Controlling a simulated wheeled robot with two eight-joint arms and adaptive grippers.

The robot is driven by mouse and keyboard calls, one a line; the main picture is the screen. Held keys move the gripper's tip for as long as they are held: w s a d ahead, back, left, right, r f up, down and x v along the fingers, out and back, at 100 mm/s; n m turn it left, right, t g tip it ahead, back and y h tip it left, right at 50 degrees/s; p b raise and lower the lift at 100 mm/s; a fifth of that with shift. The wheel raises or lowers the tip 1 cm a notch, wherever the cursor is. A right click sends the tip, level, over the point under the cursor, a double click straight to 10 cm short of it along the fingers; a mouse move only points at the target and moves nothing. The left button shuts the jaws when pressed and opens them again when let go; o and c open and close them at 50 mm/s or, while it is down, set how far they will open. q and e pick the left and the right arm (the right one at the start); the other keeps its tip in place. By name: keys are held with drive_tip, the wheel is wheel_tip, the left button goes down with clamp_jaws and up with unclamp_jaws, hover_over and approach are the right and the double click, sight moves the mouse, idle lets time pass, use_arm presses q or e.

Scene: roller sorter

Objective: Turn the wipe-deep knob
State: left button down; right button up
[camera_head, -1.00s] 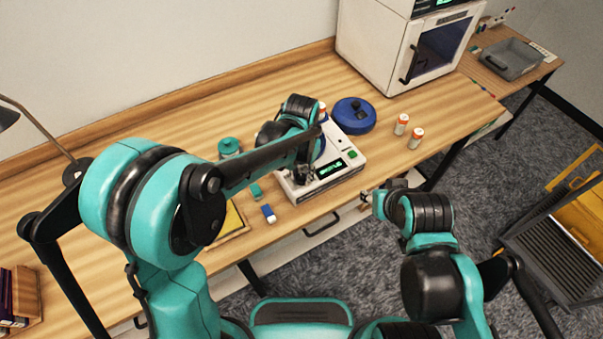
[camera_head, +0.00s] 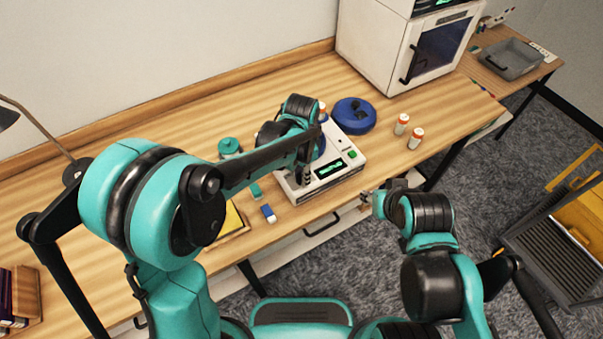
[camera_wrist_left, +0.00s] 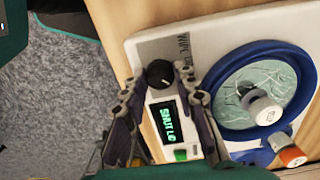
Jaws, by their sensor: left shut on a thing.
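The roller sorter is a white machine (camera_head: 345,170) on the wooden table, with a green-lit display (camera_head: 329,169). Partly hidden lettering beside the knob seems to start "WIPE". My left gripper (camera_head: 307,178) points down at the machine's front left corner and is shut on the knob. My right gripper (camera_head: 368,199) hangs in front of the table edge, clear of the machine; its jaws are too small to read.
A blue round lid (camera_head: 354,115) lies behind the machine. The machine's blue-rimmed bowl (camera_wrist_left: 221,118) holds a white-capped bottle (camera_wrist_left: 262,107). Two orange-and-white bottles (camera_head: 402,124) stand to the right. A blue-and-white block (camera_head: 268,213) lies left of the machine.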

idle(0.3)
use_arm(q)
drive_tip(key=c, duration=1.2)
unclamp_jaws()
wheel_tip(320, 180, up, 12)
drive_tip(key=s+a+f+n+t+b, duration=0.1)
drive_tip(key=s+a+n+t, duration=0.1)
drive_tip(key=s+a+n, duration=0.2)
drive_tip(key=s+a+f+n+t+b, duration=0.1)
drive_tip(key=s+a+n, duration=0.3)
drive_tip(key=a, duration=0.4)
drive_tip(key=s+a+f+n+t+b, duration=0.1)
drive_tip(key=s+a+f+n+t, duration=0.1)
drive_tip(key=s+a+n+t, duration=0.2)
drive_tip(key=shift+s+a+f, duration=0.15)
drive_tip(key=shift+s+a, duration=0.1)
drive_tip(key=shift+a, duration=0.3)
drive_tip(key=shift+s+a+f, duration=0.1)
drive_tip(key=shift+s+a, duration=0.1)
drive_tip(key=shift+a, duration=0.3)
